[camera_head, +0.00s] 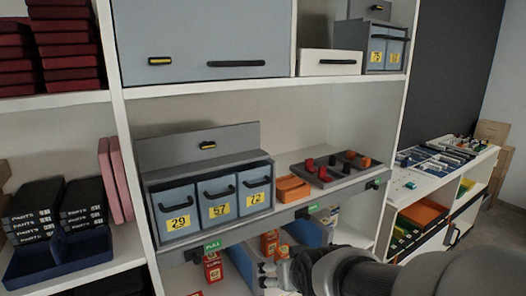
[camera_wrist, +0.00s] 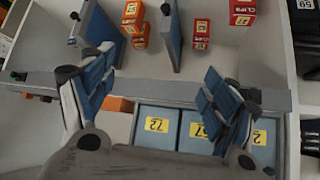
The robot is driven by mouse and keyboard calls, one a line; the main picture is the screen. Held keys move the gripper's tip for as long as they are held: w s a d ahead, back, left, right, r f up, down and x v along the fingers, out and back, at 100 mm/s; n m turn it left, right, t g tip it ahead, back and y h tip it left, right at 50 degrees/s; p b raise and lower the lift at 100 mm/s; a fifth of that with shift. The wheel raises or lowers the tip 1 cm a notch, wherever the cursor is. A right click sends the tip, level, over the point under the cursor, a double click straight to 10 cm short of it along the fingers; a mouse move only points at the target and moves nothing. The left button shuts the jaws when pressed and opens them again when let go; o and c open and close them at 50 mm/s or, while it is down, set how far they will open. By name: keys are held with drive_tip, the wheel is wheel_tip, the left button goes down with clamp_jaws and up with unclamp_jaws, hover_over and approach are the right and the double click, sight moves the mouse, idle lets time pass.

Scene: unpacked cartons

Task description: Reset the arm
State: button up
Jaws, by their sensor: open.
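My gripper (camera_head: 272,277) is at the bottom middle of the head view, in front of the shelf unit and below the edge of its middle shelf. My arm reaches in from the lower right. In the wrist view, my gripper (camera_wrist: 158,75) has its two blue-padded fingers spread wide apart. Nothing is held between them. Shelf parts and the numbered drawers show behind and between the fingers. Part of the arm is outside the head view.
A drawer box (camera_head: 208,203) with drawers 29, 57 and 72 stands on the middle shelf. Beside it are an orange bin (camera_head: 293,189) and a grey tray (camera_head: 338,170). Red CLIPS boxes (camera_head: 213,267) and orange boxes (camera_head: 269,243) stand on the lower shelf near blue dividers.

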drive_tip(key=s+d+g, duration=0.1)
drive_tip(key=s+d, duration=0.1)
drive_tip(key=s, duration=0.6)
drive_tip(key=s+d+r+m+g+h, duration=0.1)
drive_tip(key=s+d, duration=0.2)
drive_tip(key=s, duration=0.5)
drive_tip(key=s+d+r+g, duration=0.1)
drive_tip(key=s+d+g, duration=0.1)
drive_tip(key=s, duration=0.6)
drive_tip(key=shift+s+d+m+h, duration=0.3)
drive_tip(key=shift+d+m, duration=0.1)
drive_tip(key=shift+d, duration=0.35)
